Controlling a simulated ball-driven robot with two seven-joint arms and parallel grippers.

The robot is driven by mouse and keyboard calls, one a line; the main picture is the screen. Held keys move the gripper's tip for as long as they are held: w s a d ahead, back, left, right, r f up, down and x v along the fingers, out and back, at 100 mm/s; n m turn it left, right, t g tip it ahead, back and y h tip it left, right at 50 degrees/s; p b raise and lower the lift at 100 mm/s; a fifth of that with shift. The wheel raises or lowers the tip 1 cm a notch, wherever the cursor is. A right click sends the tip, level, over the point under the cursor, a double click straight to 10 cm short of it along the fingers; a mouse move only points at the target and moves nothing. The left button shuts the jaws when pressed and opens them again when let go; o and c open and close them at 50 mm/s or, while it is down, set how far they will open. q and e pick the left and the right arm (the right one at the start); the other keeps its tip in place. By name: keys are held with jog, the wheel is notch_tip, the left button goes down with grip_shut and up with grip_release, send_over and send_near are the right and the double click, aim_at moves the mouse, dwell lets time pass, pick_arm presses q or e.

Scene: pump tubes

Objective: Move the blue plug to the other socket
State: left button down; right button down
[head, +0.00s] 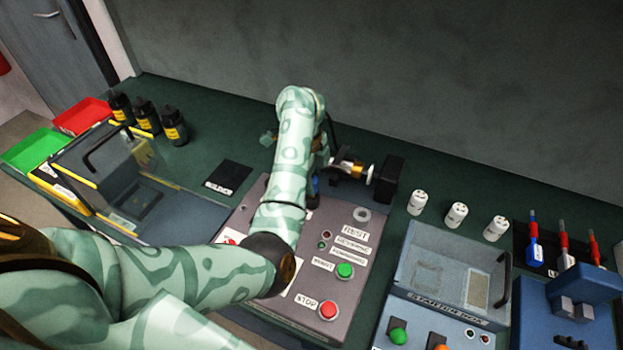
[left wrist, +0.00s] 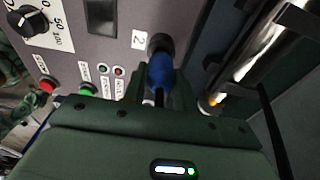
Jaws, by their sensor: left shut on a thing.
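The blue plug (left wrist: 161,72) is between the green jaws of my left gripper (left wrist: 160,92) in the left wrist view. Its far end meets a dark round socket (left wrist: 160,43) beside a label "2"; I cannot tell how deep it sits. In the head view a small blue part of the plug (head: 314,187) shows below my left gripper (head: 318,165), mostly hidden by my arm. The grey control panel (head: 300,318) carries a round grey fitting (head: 362,214) at its upper right; I cannot tell whether it is a socket. My right gripper is not in view.
A metal and brass pump part (head: 352,170) with a black block (head: 388,180) stands right behind the panel. Several white cylinders, blue-based machines (head: 440,265) and tools are to the right. Black bottles (head: 146,118) and red and green trays (head: 38,152) are at left.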

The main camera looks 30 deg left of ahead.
aim_at(313, 177)
pick_arm(q)
jog(key=shift+r+p, duration=1.15)
jog(key=shift+r, duration=0.5)
